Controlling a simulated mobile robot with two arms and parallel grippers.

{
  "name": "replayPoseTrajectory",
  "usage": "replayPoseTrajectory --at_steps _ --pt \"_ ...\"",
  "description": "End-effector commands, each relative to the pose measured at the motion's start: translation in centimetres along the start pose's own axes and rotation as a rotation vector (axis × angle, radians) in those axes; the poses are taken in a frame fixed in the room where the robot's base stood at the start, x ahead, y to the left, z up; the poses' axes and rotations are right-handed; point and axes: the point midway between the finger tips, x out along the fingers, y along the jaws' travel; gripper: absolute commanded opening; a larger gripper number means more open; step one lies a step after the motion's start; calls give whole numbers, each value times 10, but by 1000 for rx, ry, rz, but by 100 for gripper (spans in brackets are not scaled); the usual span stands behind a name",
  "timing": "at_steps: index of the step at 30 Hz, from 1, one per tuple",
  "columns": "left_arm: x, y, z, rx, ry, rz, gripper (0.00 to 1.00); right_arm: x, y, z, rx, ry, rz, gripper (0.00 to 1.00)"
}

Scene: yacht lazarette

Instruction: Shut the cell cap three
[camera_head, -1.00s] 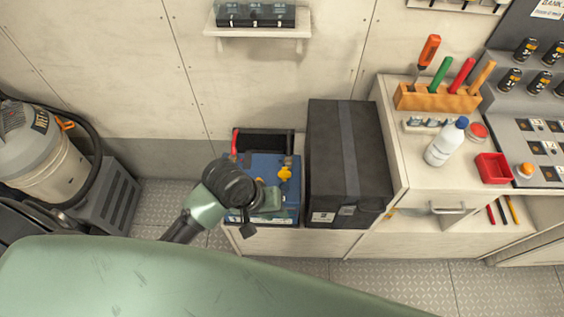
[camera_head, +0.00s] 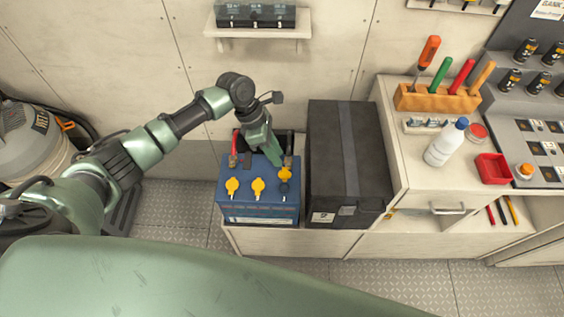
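The blue battery (camera_head: 260,208) stands on a low shelf left of a black box. Two yellow cell caps, the left one (camera_head: 232,186) and the middle one (camera_head: 258,187), sit in line on its top. The right yellow cap (camera_head: 285,174) sits farther back, with a dark round opening (camera_head: 284,188) just in front of it, so it looks open. My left gripper (camera_head: 277,160) points down just behind this right cap; its fingertips look close to it, but contact is unclear. Its finger gap cannot be made out. My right gripper is not in view.
The tall black box (camera_head: 345,160) stands close on the battery's right. A red cable clamp (camera_head: 233,155) rises at the battery's back left. A counter at right holds a white bottle (camera_head: 446,143) and a red tray (camera_head: 493,168). The floor in front is clear.

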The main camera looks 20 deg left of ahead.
Motion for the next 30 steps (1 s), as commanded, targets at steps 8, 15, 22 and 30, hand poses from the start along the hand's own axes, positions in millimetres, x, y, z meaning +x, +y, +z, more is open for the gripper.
replayPoseTrajectory --at_steps 8,15,22,30 --pt "40 0 1 2 0 -1 26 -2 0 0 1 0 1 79" --pt "49 0 1 5 0 1 26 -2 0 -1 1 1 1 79" --pt "49 0 0 5 0 1 4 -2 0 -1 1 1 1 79" --pt "48 -1 1 5 0 3 0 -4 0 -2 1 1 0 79"
